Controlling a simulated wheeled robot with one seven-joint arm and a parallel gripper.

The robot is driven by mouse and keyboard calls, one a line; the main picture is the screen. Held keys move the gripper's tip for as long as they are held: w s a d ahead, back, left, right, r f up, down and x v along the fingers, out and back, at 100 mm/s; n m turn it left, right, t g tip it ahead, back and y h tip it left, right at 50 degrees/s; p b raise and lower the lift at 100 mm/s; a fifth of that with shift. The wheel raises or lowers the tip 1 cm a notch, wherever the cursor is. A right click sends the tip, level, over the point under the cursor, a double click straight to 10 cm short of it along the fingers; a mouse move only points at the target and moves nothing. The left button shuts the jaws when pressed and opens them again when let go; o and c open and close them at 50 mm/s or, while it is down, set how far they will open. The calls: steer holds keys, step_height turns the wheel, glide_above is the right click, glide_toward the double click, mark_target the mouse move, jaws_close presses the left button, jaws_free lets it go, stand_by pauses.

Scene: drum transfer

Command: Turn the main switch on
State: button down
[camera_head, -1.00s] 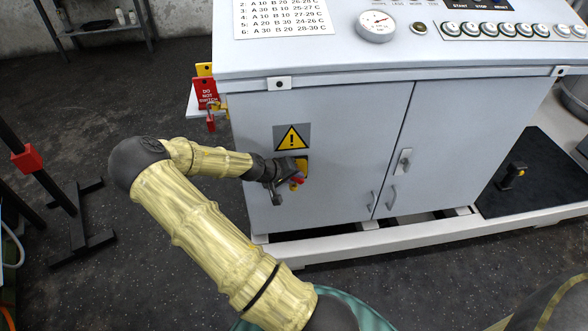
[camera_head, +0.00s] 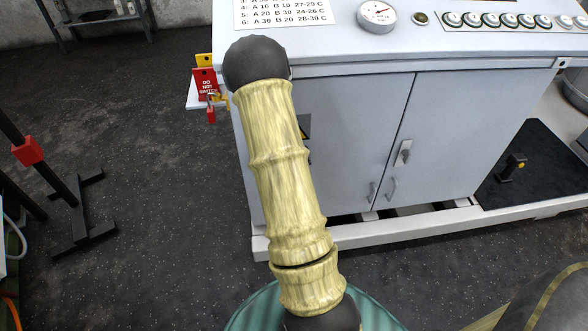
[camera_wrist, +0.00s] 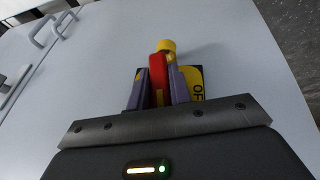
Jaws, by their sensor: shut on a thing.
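The main switch shows in the wrist view as a red handle (camera_wrist: 158,88) with a round yellow end, in front of a dark and yellow plate (camera_wrist: 193,82) on the grey cabinet door. The letters "OF" are readable on the yellow part, on the right. My gripper (camera_wrist: 160,72) has one finger on each side of the red handle and is shut on it. In the head view my arm covers the switch and my gripper.
The grey cabinet (camera_head: 350,130) carries a gauge (camera_head: 377,14) and a row of buttons on top. Red tags (camera_head: 205,85) hang at its left side. A door latch (camera_head: 403,153) and handles are to the right. A black stand (camera_head: 75,215) is on the left floor.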

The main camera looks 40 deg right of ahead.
steer(key=shift+w+d+r+t+y+b, duration=0.2)
steer(key=shift+t+y+b, duration=0.1)
steer(key=shift+t+y, duration=0.15)
steer(key=shift+a+m+y, duration=0.1)
steer(key=shift+m+y, duration=0.2)
steer(key=shift+y, duration=0.25)
steer(key=c, duration=1.3)
jaws_free()
steer(key=shift+f, duration=0.1)
steer(key=p+v, duration=0.4)
steer(key=v, duration=1.3)
steer(key=shift+s+a, duration=0.1)
steer(key=shift+s, duration=0.15)
steer(key=shift+a, duration=0.1)
